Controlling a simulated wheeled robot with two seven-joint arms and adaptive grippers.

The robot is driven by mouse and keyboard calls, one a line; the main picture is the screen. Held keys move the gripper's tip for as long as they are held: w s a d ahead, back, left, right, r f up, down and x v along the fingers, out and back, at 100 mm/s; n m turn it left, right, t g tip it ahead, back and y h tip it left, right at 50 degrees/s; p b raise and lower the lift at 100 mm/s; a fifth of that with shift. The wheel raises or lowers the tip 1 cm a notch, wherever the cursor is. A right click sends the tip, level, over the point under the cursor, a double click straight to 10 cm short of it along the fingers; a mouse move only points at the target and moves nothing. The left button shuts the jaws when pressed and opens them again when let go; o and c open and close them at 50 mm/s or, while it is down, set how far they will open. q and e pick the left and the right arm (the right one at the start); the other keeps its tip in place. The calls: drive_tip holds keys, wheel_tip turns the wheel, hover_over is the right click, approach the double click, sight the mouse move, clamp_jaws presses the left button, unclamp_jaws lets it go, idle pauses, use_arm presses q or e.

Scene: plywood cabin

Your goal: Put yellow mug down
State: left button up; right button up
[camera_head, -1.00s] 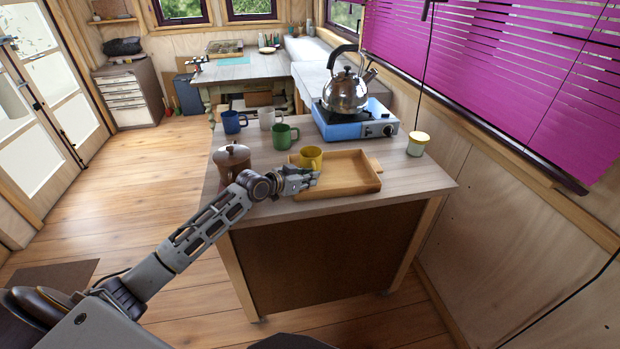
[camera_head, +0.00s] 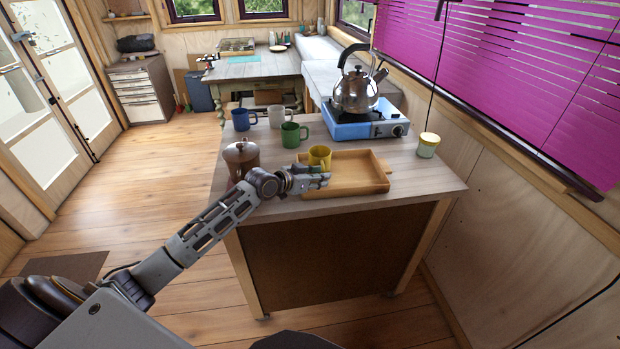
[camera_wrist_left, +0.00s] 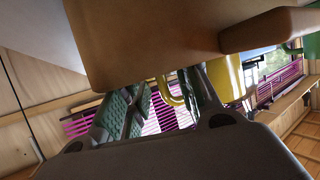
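The yellow mug (camera_head: 319,157) is upright at the left end of the wooden tray (camera_head: 375,187) on the table in the head view. My left gripper (camera_head: 318,180) is at the tray's near left side, just in front of the mug. In the left wrist view my left gripper's fingers (camera_wrist_left: 165,108) are apart, with the yellow mug's handle (camera_wrist_left: 172,96) showing between them. The mug's body (camera_wrist_left: 224,82) is beyond the right finger, and the tray (camera_wrist_left: 150,45) fills the top. Contact between fingers and handle cannot be made out. My right gripper is out of view.
A brown lidded pot (camera_head: 241,156) stands close left of my left gripper. Blue (camera_head: 240,119), white (camera_head: 275,116) and green (camera_head: 290,134) mugs stand behind. A kettle (camera_head: 356,92) sits on a blue stove (camera_head: 365,130). A small jar (camera_head: 428,146) is at right; the table's front right is clear.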

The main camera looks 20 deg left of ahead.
use_arm(q)
drive_tip(key=shift+r, duration=0.1)
drive_tip(key=shift+v, duration=5.95)
drive_tip(key=shift+r, duration=0.1)
